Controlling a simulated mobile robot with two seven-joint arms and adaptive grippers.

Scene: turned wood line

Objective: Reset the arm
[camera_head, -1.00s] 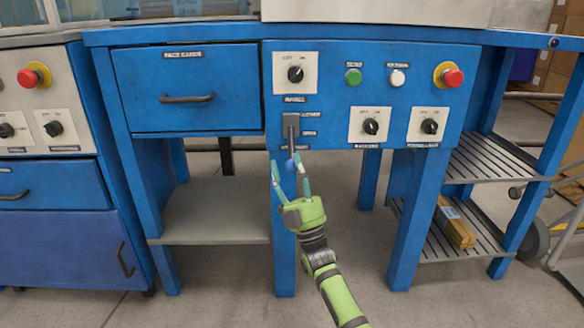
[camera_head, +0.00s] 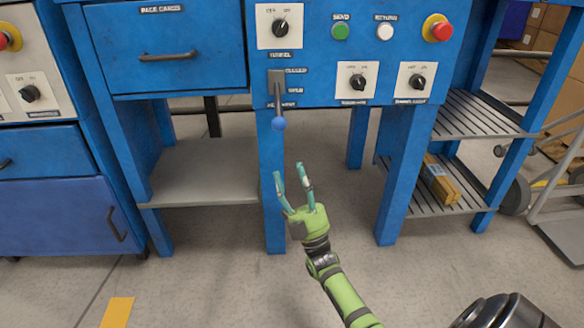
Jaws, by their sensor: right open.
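My right gripper (camera_head: 293,187), green with teal fingers, is open and empty. It points up toward the blue workbench and stands below the lever, apart from it. The lever (camera_head: 278,103) has a grey handle with a blue ball end and hangs downward from its plate on the bench's control panel. My left gripper is not in view.
The control panel (camera_head: 316,52) also carries a green button (camera_head: 340,31), a white button (camera_head: 385,32), a red emergency stop (camera_head: 437,28) and several black knobs. A drawer (camera_head: 170,52) is at left. A slatted shelf (camera_head: 480,116) is at right. Open floor lies below.

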